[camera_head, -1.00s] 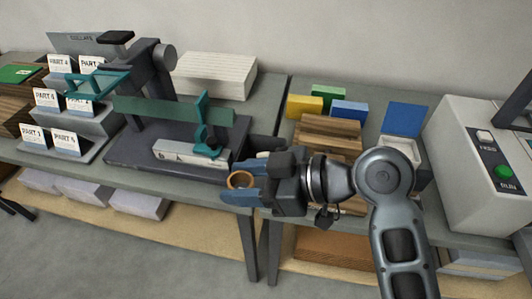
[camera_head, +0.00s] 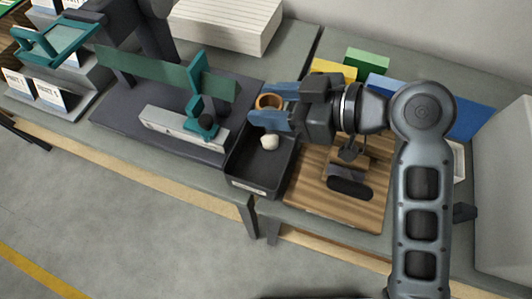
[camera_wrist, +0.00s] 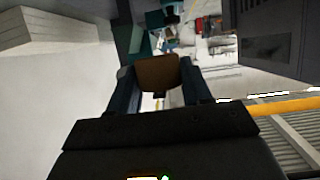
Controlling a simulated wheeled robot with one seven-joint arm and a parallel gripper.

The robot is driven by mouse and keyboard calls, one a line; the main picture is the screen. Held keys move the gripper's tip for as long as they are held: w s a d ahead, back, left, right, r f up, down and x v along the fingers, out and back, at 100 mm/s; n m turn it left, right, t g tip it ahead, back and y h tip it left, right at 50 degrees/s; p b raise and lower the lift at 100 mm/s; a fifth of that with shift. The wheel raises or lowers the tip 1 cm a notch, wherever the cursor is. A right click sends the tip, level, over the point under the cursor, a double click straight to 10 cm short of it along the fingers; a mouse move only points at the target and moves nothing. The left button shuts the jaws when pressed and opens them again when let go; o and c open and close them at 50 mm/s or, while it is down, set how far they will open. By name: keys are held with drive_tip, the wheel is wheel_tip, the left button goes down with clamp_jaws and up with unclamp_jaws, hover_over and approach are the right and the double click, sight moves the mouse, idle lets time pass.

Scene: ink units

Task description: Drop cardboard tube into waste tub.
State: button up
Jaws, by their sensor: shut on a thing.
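The cardboard tube (camera_head: 270,101) is a short brown ring held between the blue fingers of my gripper (camera_head: 272,106). In the wrist view the tube (camera_wrist: 158,72) shows as a brown piece between the two fingertips of my gripper (camera_wrist: 160,82). The waste tub (camera_head: 246,185) is a dark open tray with a pale label on its front. It stands at the table edge below my gripper in the head view. A small whitish lump (camera_head: 269,142) shows at the tub. The tube appears over the far part of the tub; its height above it is hard to tell.
A grey machine base (camera_head: 120,120) with a green fence (camera_head: 165,75) and teal clamp (camera_head: 197,85) stands left of the tub. A wooden board (camera_head: 345,212) with a dark tool (camera_head: 350,188) lies to the right. A paper stack (camera_head: 228,25) is behind.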

wheel_tip(320, 180, down, 4)
drive_tip(key=shift+f+b, duration=0.25)
drive_tip(key=shift+b, duration=1)
drive_tip(key=o, duration=1.1)
drive_tip(key=shift+c, duration=0.2)
drive_tip(key=b+v, duration=0.1)
drive_tip(key=v, duration=0.7)
